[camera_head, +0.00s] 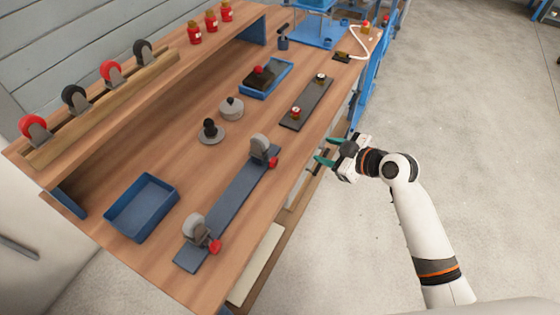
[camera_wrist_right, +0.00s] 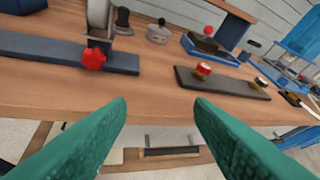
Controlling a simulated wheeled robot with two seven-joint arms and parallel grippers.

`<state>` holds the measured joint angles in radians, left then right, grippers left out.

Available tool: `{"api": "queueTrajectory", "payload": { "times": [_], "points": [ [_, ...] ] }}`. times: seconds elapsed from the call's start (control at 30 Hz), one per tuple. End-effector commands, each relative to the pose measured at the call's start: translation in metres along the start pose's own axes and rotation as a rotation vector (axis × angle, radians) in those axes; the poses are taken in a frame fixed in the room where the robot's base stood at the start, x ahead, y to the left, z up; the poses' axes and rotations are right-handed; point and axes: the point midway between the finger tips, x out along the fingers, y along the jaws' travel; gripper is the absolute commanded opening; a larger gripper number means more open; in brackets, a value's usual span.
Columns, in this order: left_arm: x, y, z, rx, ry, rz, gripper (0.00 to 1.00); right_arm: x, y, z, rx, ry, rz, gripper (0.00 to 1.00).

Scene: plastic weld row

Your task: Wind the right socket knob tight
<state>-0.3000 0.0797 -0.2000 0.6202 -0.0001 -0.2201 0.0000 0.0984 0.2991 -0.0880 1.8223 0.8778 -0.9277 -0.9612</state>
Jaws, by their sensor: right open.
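Two grey sockets with red side knobs stand on a dark blue-grey rail (camera_head: 230,207). The right socket (camera_head: 259,147) is at the rail's far end, with its red knob (camera_head: 273,162) facing the table's front edge. That knob also shows in the right wrist view (camera_wrist_right: 93,59), left of and beyond the fingers. The other socket (camera_head: 194,226) and its knob (camera_head: 215,247) are at the near end. My right gripper (camera_head: 323,152) is open and empty, off the table's front edge and apart from the knob; its green fingers (camera_wrist_right: 160,112) show in the wrist view. My left gripper is not in view.
A dark plate with small red-and-white-topped fittings (camera_head: 307,104) lies right of the rail. A blue tray (camera_head: 142,207), a round-based black knob (camera_head: 210,132) and a grey lidded pot (camera_head: 231,108) stand behind. A rack of casters (camera_head: 100,112) lines the back. The front aisle is clear.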

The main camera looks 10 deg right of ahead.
Motion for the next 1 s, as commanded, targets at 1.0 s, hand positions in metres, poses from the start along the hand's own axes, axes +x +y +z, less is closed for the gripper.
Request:
{"api": "queueTrajectory", "payload": {
  "times": [1.0],
  "points": [
    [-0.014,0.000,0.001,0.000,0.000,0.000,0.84,0.079,0.085,0.036,0.250,-0.137,0.286,0.48]
  ]
}}
